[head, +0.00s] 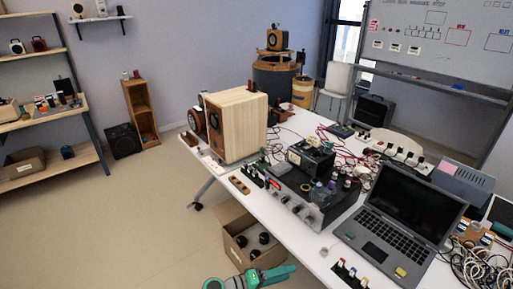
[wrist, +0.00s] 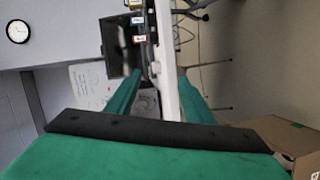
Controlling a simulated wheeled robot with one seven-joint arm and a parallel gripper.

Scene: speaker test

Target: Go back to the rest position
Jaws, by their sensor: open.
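My gripper (head: 262,277) shows green at the bottom edge of the head view, in front of the long white table (head: 308,240) and just below an open cardboard box on the floor. In the wrist view my gripper (wrist: 158,88) has its two green fingers apart, with nothing held between them. The white table edge (wrist: 166,60) runs through the gap between the fingers, farther off. Most of my arm is outside the head view.
The cardboard box (head: 228,222), with dark round parts inside, stands close to my gripper; a box (wrist: 285,140) shows at right in the wrist view. A laptop (head: 385,245), wooden speaker (head: 238,124) and electronics crowd the table. Floor (head: 120,225) at left is clear.

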